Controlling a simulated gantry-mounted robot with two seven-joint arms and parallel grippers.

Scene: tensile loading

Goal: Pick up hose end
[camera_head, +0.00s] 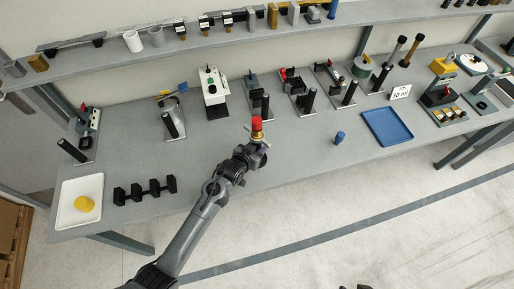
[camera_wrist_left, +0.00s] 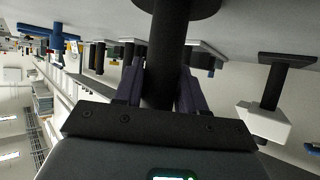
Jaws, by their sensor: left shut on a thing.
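My left gripper (camera_head: 254,143) is above the bench near its front edge. It is shut on a red-topped piece (camera_head: 257,123) with a yellowish band, held up off the bench. In the left wrist view, a dark cylinder (camera_wrist_left: 168,55) stands between the two fingers of the left gripper (camera_wrist_left: 160,90), with a wide dark disc at its far end. I cannot tell for certain whether the held piece is the hose end. No hose can be clearly made out. My right gripper does not show.
On the grey bench (camera_head: 300,150) are several small fixtures with black posts along the back, a blue tray (camera_head: 387,127), a blue cylinder (camera_head: 339,138), a black rack (camera_head: 146,190) and a white tray (camera_head: 68,213) with a yellow piece (camera_head: 84,204). A shelf runs behind. The bench's front middle is mostly clear.

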